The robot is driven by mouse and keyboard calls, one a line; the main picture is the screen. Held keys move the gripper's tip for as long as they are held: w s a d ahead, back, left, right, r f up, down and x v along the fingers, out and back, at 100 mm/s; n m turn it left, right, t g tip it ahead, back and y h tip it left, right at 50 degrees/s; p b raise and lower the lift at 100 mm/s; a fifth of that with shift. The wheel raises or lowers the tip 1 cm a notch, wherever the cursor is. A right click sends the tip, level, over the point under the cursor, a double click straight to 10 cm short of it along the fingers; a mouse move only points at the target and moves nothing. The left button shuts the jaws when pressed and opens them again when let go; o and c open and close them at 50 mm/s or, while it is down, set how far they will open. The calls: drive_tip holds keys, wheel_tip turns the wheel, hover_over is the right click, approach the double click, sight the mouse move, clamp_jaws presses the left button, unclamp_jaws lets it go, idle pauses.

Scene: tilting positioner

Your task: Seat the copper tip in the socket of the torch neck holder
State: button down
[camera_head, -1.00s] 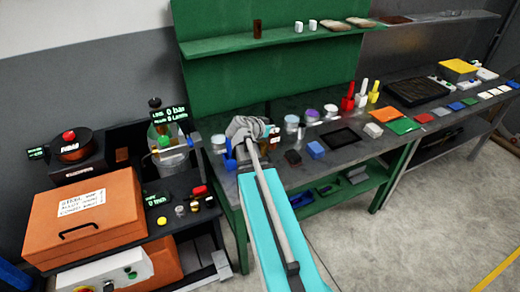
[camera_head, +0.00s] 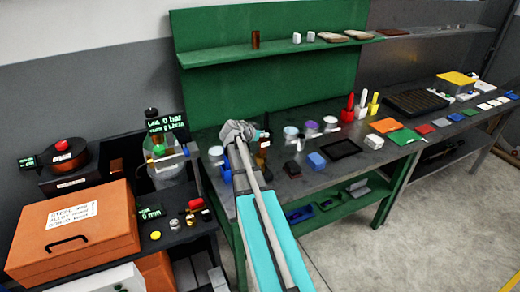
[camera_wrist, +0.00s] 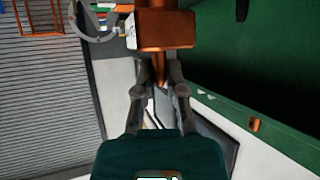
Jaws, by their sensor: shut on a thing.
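In the wrist view, my gripper (camera_wrist: 160,87) is shut on a tapered copper-coloured piece, the copper tip (camera_wrist: 160,66), which shows between the fingertips. A larger copper-coloured block (camera_wrist: 166,29) lies just beyond it; I cannot tell whether the two touch. In the head view, my wrist is above the left end of the workbench and hides the fingers and the tip. I cannot make out the torch neck holder or its socket for certain in either view.
A green back panel and shelf (camera_head: 300,51) stand behind. An orange case (camera_head: 75,228) is at left.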

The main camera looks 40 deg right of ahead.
sight(261, 139)
drive_tip(key=shift+w+d+f+b, duration=0.25)
drive_tip(key=shift+w+f+b, duration=0.35)
drive_tip(key=shift+f, duration=0.2)
drive_tip(key=shift+w+d+f+b, duration=0.25)
drive_tip(key=shift+w+f+b, duration=0.35)
drive_tip(key=shift+f, duration=0.2)
drive_tip(key=shift+w+d+f+b, duration=0.2)
drive_tip(key=shift+w+f+b, duration=0.25)
drive_tip(key=shift+f+b, duration=1.5)
drive_tip(key=shift+f, duration=0.05)
drive_tip(key=c, duration=0.7)
unclamp_jaws()
drive_tip(key=shift+f, duration=0.1)
